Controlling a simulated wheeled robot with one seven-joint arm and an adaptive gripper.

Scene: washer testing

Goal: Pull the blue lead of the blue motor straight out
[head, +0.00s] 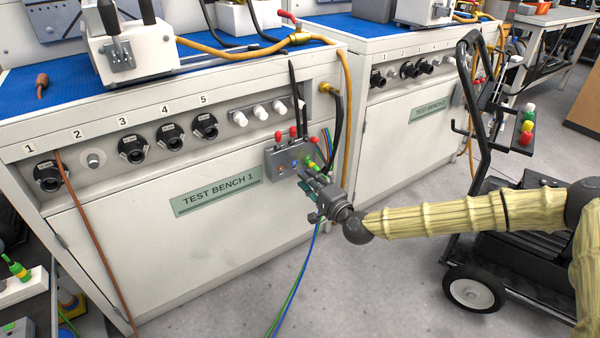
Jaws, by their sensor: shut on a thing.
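A grey terminal box (281,168) is fixed to the front of Test Bench 1, with red caps on top and small coloured sockets on its face. A green-and-yellow plug (313,167) sits at its right side. My gripper (309,180) is at the lower right of the box and points at its face. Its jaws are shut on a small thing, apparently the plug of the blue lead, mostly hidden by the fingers. The blue lead (299,262) hangs below my gripper to the floor, beside a green lead (286,298). I cannot make out a blue motor.
A brown lead (88,232) hangs at the bench's left. A yellow hose (347,110) runs down the bench's right edge, near black cables (338,120). A black trolley (475,290) stands at right. Floor (390,270) is open between trolley and bench.

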